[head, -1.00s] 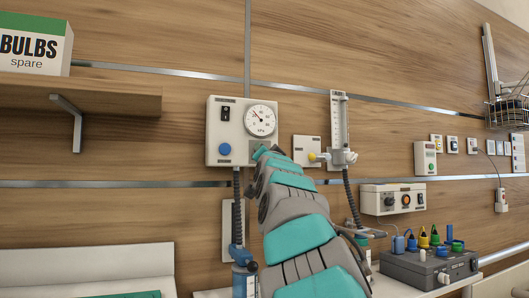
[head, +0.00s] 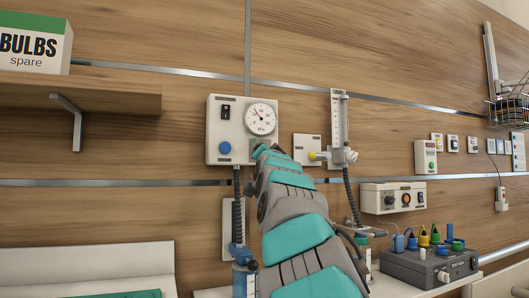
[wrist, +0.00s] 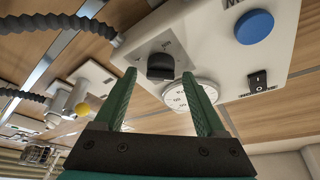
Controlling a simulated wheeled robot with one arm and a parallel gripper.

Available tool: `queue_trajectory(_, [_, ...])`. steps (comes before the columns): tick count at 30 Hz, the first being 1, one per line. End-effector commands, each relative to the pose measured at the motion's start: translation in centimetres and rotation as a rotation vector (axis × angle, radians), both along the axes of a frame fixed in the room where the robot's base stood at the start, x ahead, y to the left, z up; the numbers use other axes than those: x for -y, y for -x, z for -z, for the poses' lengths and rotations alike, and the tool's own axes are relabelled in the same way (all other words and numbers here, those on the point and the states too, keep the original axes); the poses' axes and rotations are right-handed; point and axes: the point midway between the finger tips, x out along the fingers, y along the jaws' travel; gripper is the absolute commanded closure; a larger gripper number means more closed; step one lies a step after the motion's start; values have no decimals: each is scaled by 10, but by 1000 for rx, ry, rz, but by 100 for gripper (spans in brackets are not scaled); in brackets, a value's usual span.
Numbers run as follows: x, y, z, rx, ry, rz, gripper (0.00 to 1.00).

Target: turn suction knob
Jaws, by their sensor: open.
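The white suction unit (head: 213,140) hangs on the wooden wall, with a round gauge (head: 261,119), a blue button (head: 225,148) and a black rocker switch (head: 225,113). In the wrist view the unit (wrist: 222,55) appears turned over. A black knob (wrist: 160,67) stands out from its face there. My gripper (wrist: 158,77) is open, its two green fingers to either side of the knob in the picture, with gaps on both sides. Contact with the knob cannot be seen. In the head view my arm hides the knob and the gripper tips.
A flowmeter (head: 339,125) with a yellow-tipped outlet is on the wall to the right. A dark hose (head: 237,210) hangs below the unit. A wooden shelf (head: 110,98) with a bulbs box (head: 35,43) is at left. A grey case (head: 425,265) stands at lower right.

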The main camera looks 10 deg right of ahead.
Motion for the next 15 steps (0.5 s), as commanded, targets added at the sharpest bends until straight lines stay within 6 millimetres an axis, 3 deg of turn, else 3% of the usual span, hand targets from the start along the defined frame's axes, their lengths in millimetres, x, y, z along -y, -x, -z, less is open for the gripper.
queue_trajectory(8, [-1,8,4,2,-1,0,27])
queue_trajectory(15, [-4,41,17,1,-2,-2,27])
